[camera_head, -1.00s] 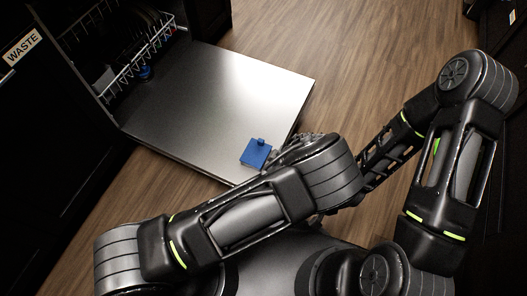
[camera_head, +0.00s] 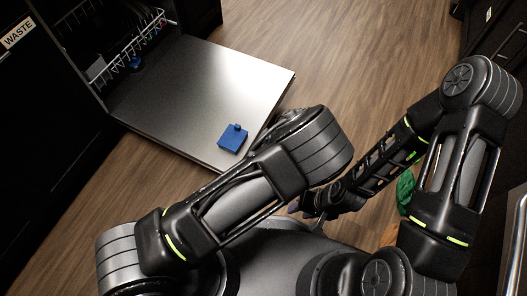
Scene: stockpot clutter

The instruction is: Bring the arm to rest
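My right arm comes in from the right and bends back toward my body. My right gripper (camera_head: 308,206) is low in the middle, just right of my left arm and above my base. It is small, dark and partly covered, so its opening does not show. My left arm crosses the lower left, with its bent joint near the middle. My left gripper is hidden behind that joint.
An open dishwasher door (camera_head: 200,90) lies flat at upper left, with a blue square piece with a knob (camera_head: 233,139) on it. A wire rack (camera_head: 130,45) is behind. A green thing (camera_head: 405,190) shows beside my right arm. Wood floor is clear at top centre.

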